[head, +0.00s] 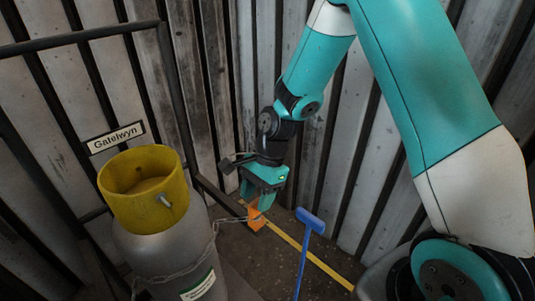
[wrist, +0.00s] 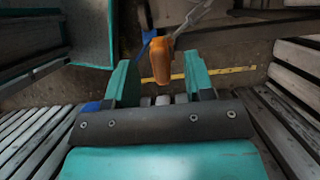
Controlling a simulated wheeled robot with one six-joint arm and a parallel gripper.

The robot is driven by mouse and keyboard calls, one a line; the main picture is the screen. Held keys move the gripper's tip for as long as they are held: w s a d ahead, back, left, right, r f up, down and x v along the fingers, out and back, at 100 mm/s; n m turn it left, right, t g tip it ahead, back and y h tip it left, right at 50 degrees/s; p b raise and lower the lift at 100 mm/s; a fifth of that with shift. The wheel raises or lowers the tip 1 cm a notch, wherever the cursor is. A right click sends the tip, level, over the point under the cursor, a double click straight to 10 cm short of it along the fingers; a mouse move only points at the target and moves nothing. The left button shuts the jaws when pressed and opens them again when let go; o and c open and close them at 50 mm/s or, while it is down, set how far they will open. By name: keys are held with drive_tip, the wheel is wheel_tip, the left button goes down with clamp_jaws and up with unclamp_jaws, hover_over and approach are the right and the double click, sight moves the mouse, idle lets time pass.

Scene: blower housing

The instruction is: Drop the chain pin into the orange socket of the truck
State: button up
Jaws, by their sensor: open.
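The orange socket (head: 256,216) sits low by the truck frame, just below my gripper (head: 259,198). In the wrist view the orange socket (wrist: 161,62) shows between and beyond my two spread fingers, with a gap on each side. My gripper is open and holds nothing that I can see. The grey chain (head: 228,219) runs from around the cylinder to the orange socket. In the wrist view the chain (wrist: 192,16) meets the socket's upper end. The pin itself is not clearly distinguishable, so I cannot tell how it sits in the socket.
A grey gas cylinder (head: 158,240) with a yellow collar (head: 142,188) stands at left, under a "Gatelwyn" sign (head: 115,137). The truck's dark rail (head: 85,38) passes behind it. A blue T-shaped handle (head: 308,222) stands right of the socket. Corrugated walls close in behind.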

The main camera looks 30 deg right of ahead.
drive_tip(key=p+v, duration=0.3)
drive_tip(key=v, duration=1.1)
drive_tip(key=s+a+r+n+t, duration=0.1)
drive_tip(key=s+a+r+n, duration=0.4)
drive_tip(key=s+n, duration=0.5)
drive_tip(key=s+a+r+n, duration=0.5)
drive_tip(key=s+r+n, duration=0.1)
drive_tip(key=s+n, duration=0.35)
wheel_tip(320, 180, up, 18)
drive_tip(key=n+p, duration=0.2)
drive_tip(key=p, duration=1.6)
drive_tip(key=shift+s, duration=0.45)
